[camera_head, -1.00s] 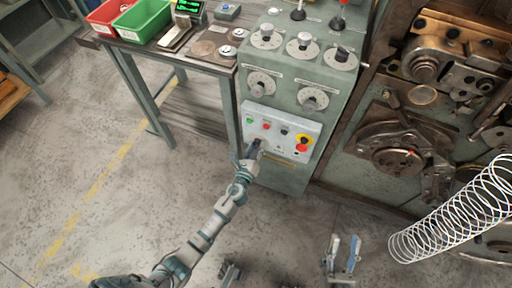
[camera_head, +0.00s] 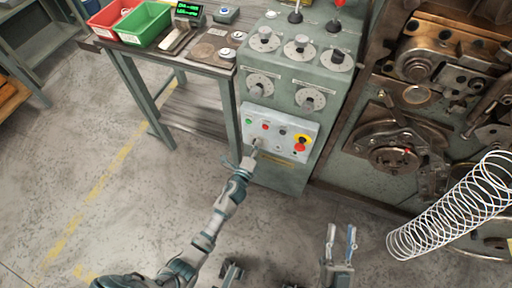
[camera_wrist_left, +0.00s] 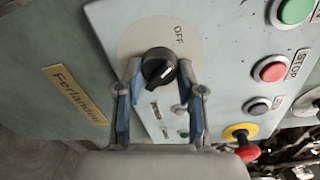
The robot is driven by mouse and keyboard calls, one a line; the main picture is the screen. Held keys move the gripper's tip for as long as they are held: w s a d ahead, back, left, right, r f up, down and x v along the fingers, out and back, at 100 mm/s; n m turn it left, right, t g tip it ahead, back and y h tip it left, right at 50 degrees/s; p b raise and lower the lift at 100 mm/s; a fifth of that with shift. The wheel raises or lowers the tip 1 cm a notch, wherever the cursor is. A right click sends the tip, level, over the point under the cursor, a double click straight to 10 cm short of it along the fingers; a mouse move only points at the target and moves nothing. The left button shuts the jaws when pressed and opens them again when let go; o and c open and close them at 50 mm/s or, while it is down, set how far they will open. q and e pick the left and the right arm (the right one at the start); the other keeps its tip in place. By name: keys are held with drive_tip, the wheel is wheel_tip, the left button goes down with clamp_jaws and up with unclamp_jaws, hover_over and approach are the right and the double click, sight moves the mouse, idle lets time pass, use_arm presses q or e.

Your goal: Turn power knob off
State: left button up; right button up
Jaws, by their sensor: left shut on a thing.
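The black power knob (camera_wrist_left: 158,66) sits on a round pale plate marked OFF (camera_wrist_left: 180,35) in the left wrist view. A light mark shows on the knob's face, but I cannot tell its exact setting. My left gripper (camera_wrist_left: 157,84) has its blue-padded fingers on either side of the knob, shut on it. In the head view my left gripper (camera_head: 252,153) is at the lower left of the light control panel (camera_head: 285,118) and hides the knob. My right gripper (camera_head: 341,243) is open and empty, low in the head view, away from the panel.
The panel carries green, red and black buttons and a red emergency stop (camera_head: 300,147) on yellow. Dials (camera_head: 258,84) sit above on the green cabinet (camera_head: 280,178). A workbench (camera_head: 180,60) with bins stands left; a coiled spring (camera_head: 450,215) and machinery are right. Floor in front is clear.

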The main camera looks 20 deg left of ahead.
use_arm(q)
drive_tip(key=shift+a+n, duration=0.2)
drive_tip(key=shift+n, duration=0.3)
drive_tip(key=o, duration=1.1)
drive_tip(key=shift+o, duration=0.2)
drive_tip(key=shift+f, duration=0.1)
drive_tip(key=s, duration=1.2)
drive_tip(key=shift+a+r, duration=0.25)
drive_tip(key=shift+r, duration=0.1)
